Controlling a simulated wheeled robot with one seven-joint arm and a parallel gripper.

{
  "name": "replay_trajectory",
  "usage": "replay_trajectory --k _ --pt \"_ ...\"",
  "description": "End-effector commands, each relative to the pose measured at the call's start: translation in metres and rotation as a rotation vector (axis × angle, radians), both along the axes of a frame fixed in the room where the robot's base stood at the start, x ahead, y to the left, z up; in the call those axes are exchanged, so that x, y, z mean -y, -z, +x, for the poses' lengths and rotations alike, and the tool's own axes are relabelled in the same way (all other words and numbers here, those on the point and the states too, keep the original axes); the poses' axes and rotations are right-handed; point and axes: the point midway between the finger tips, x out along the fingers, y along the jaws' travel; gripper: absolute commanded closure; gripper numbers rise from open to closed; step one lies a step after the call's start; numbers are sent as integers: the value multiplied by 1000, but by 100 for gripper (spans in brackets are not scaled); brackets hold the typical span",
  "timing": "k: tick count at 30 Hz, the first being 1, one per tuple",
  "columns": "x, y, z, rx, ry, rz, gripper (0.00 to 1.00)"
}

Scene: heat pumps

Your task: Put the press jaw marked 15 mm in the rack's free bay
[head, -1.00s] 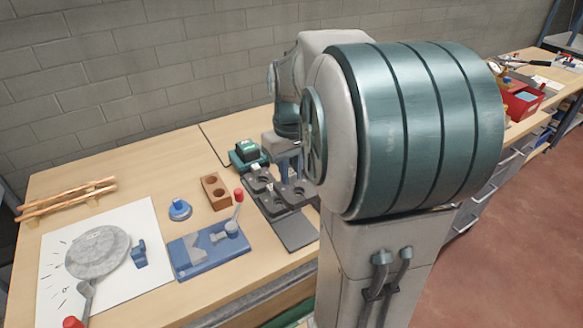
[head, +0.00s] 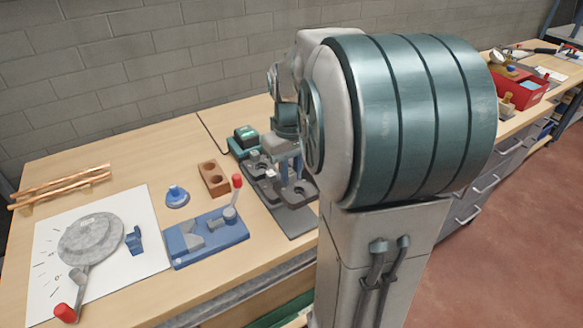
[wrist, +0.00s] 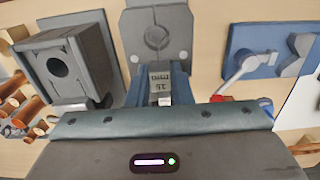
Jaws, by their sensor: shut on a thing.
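My gripper (wrist: 160,85) is shut on a grey press jaw (wrist: 156,38). Its blue fingers stand either side of a small label, whose marking is too blurred to read surely. In the head view my gripper (head: 289,168) is low over the dark rack (head: 294,222), at its right side. The rack is a flat tray with several round-recessed bays, partly hidden by my arm. The held jaw cannot be made out clearly in the head view, and whether it touches the rack cannot be told.
A green-and-black device (head: 245,140) stands behind the rack. Left of it are a brown two-hole block (head: 213,179), a blue fixture with a red-tipped lever (head: 205,238) and a blue knob (head: 177,196). The wrist view shows a grey holed block (wrist: 70,65) at left.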

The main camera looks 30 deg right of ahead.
Motion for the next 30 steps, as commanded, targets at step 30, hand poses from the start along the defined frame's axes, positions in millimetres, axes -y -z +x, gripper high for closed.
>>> replay_trajectory --k 30 --pt "0 50 0 1 0 0 100"
